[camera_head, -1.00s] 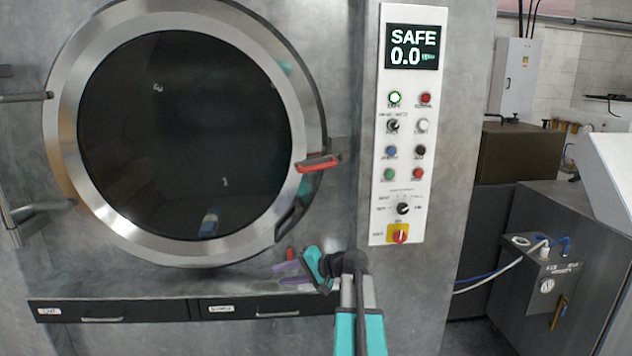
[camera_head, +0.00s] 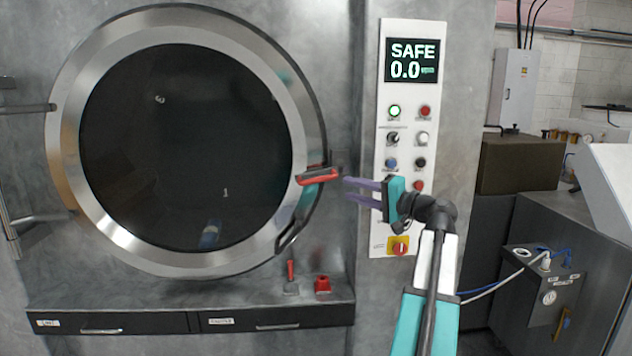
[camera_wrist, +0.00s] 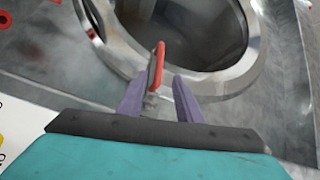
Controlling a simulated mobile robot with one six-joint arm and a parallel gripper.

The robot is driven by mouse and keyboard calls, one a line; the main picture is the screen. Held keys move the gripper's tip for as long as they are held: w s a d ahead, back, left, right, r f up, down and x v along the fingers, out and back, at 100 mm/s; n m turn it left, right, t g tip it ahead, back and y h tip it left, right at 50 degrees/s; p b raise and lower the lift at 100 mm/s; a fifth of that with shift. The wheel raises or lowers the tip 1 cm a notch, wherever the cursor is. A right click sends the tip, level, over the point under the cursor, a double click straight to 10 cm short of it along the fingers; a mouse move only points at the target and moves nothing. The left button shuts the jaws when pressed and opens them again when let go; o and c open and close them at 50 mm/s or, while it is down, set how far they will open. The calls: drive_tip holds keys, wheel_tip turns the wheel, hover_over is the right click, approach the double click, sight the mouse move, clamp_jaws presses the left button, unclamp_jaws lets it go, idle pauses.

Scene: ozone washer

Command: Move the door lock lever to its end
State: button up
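The door lock lever (camera_head: 318,177) is a red handle on the right rim of the round washer door (camera_head: 285,85). It lies nearly level in the head view. My gripper (camera_head: 346,188) is just to the right of the lever, with its two purple fingers pointing left at it. The fingers are apart and nothing shows between them in the head view. In the wrist view the red lever (camera_wrist: 157,64) stands beyond the fingertips of my gripper (camera_wrist: 158,82), nearer the left finger. I cannot tell whether they touch. The door is closed against the machine.
The control panel (camera_head: 407,75) stands behind and right of my gripper and reads SAFE 0.0. Below the door, a ledge (camera_head: 240,292) carries a small red-handled item (camera_head: 290,272) and a red object (camera_head: 322,285). Two drawers (camera_head: 275,322) sit under it.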

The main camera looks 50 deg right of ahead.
sight(321, 180)
drive_tip(key=shift+w, duration=0.1)
drive_tip(key=w+p, duration=0.1)
drive_tip(key=w, duration=0.3)
drive_tip(key=w+p, duration=0.1)
drive_tip(key=w, duration=0.3)
drive_tip(key=w+p, duration=0.2)
drive_tip(key=w, duration=0.2)
drive_tip(key=shift+a+r, duration=0.15)
drive_tip(key=shift+a, duration=0.25)
drive_tip(key=shift+w, duration=0.8)
drive_tip(key=shift+a, duration=0.1)
